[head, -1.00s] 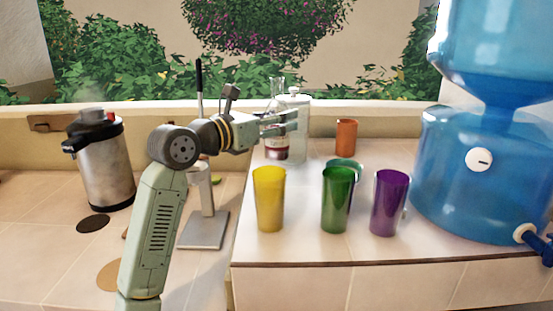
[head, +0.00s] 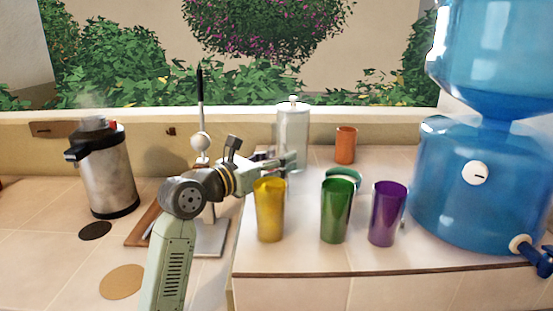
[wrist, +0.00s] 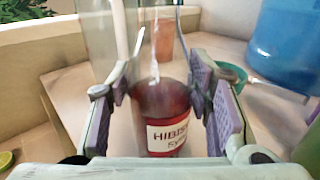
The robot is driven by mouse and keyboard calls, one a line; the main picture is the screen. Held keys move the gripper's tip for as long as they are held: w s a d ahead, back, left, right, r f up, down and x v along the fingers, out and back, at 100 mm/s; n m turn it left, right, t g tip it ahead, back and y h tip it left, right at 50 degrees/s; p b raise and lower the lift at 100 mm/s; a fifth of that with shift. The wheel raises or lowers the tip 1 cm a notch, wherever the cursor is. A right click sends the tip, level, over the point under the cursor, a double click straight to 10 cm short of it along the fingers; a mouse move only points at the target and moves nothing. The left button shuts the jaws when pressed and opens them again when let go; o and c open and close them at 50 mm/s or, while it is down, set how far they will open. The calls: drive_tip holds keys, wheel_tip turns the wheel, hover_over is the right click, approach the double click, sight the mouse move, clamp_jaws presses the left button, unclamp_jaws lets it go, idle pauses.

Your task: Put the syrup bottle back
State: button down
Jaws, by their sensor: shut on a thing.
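The syrup bottle (wrist: 168,105) is clear glass with dark red syrup low inside and a white and red label reading "HIBIS… Sy…". In the wrist view it stands between the purple pads of my gripper (wrist: 160,98), which is shut on it. In the head view my gripper (head: 286,161) is just behind and above the yellow cup, low over the white counter (head: 300,253). The bottle is mostly hidden there by the gripper and the yellow cup. I cannot tell whether its base touches the counter.
Yellow (head: 270,212), green (head: 335,212) and purple (head: 387,214) cups stand along the front of the counter. A lidded clear jar (head: 293,122), an orange cup (head: 346,145) and a teal bowl (wrist: 232,74) are behind. A blue water dispenser (head: 455,180) fills the right.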

drive_tip(key=shift+f, duration=0.1)
drive_tip(key=c, duration=0.8)
unclamp_jaws()
